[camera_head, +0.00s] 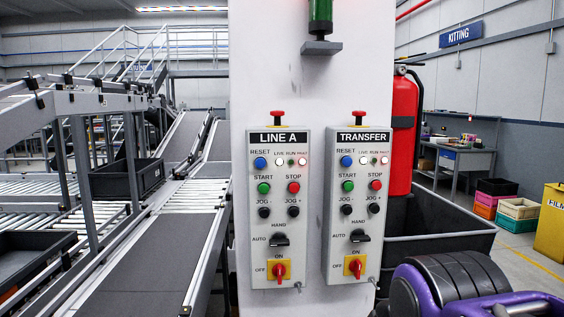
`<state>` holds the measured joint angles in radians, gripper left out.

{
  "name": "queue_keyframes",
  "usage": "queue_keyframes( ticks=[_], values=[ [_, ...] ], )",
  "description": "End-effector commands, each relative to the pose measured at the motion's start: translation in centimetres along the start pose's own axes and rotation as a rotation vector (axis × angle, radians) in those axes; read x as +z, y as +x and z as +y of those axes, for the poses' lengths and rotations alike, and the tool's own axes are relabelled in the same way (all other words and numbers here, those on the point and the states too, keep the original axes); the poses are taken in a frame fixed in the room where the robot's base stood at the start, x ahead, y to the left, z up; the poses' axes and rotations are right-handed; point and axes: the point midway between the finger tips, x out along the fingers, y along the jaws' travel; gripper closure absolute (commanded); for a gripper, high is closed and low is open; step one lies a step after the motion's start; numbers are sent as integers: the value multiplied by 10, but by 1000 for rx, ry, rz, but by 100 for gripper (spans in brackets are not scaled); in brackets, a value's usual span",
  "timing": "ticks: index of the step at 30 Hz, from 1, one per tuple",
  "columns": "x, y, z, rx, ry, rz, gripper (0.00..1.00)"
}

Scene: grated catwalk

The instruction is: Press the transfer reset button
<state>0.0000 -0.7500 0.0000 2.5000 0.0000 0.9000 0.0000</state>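The TRANSFER panel (358,215) is a grey control box on the right half of a white column. Its blue reset button (347,161) is at the upper left of the panel, under the word RESET, and nothing covers it. A matching LINE A panel (278,215) is mounted to its left, with its own blue reset button (260,163). A purple and black part of my arm shows at the bottom right, below and to the right of the TRANSFER panel. My gripper's fingertips are not in view.
The TRANSFER panel also carries a red top button (359,116), a green start button (348,186), a red stop button (375,184) and a red rotary switch (355,267). A red extinguisher (403,135) and a dark bin (440,235) stand right of the column. Conveyors (150,255) fill the left.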

Motion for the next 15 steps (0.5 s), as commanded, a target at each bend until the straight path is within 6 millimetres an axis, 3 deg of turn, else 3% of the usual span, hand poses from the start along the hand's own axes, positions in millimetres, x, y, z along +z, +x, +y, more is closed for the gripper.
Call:
queue_keyframes(
  ticks=[1, 5, 15],
  values=[
    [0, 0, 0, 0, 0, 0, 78],
    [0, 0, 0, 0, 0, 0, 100],
    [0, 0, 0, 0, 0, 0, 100]
  ],
)
